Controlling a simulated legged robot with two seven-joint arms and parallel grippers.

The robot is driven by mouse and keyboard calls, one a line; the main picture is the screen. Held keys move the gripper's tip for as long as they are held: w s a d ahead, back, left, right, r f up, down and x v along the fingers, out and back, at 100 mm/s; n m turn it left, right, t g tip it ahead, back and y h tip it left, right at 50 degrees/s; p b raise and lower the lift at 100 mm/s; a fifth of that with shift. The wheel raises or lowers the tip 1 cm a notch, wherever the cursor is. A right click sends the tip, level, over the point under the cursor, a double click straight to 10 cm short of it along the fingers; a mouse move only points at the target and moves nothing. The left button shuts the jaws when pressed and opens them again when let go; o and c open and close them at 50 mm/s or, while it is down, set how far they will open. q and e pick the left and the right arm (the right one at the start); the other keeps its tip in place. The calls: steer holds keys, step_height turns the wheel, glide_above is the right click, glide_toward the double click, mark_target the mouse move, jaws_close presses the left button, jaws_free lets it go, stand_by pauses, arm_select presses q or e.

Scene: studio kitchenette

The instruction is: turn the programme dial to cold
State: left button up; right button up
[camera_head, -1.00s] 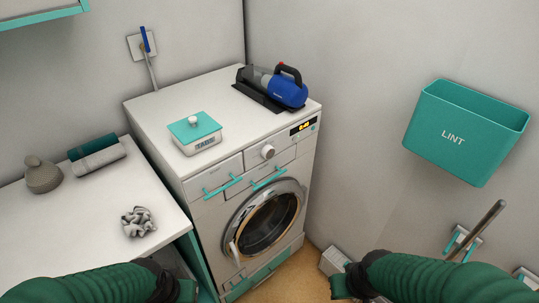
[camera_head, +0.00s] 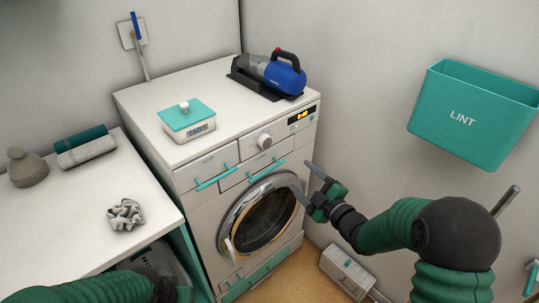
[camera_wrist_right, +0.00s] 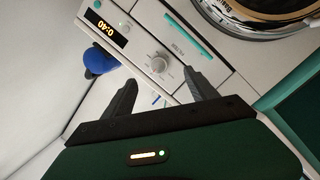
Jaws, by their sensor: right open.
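The programme dial (camera_head: 264,141) is a round pale knob on the front panel of the white washing machine (camera_head: 190,200), left of a lit display (camera_head: 302,115). The dial also shows in the right wrist view (camera_wrist_right: 157,63), beyond the fingertips. My right gripper (camera_head: 300,174) is open and empty, in front of the machine, below and right of the dial and not touching it. Its two dark fingers (camera_wrist_right: 160,88) stand apart in the right wrist view. My left arm (camera_head: 100,289) shows at the bottom left; its gripper's fingers are not visible.
A tabs box (camera_head: 188,122) with a teal lid and a blue handheld vacuum (camera_head: 272,75) stand on the machine. Teal handles (camera_head: 215,178) stick out below the panel. A teal lint bin (camera_head: 470,115) hangs on the right wall. A grey vented box (camera_head: 345,270) is on the floor.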

steer(key=n+y, duration=0.1)
glide_toward(267, 144)
steer(key=x, duration=0.8)
steer(key=shift+w+a+p, duration=0.2)
steer(key=shift+w+p, duration=0.05)
steer(key=shift+p, duration=0.15)
steer(key=c, duration=1.4)
steer(key=shift+o, duration=0.2)
steer(key=shift+m, duration=0.4)
steer(key=m+p, duration=0.2)
steer(key=m, duration=0.2)
steer(key=shift+r+g+p, duration=0.15)
steer(key=shift+g+p, duration=0.15)
steer(key=shift+d+m+g+p, duration=0.1)
steer(key=shift+m+g+p, duration=0.2)
steer(key=shift+m+p, duration=1.1)
steer(key=shift+m+b, duration=0.4)
steer(key=shift+m, duration=0.1)
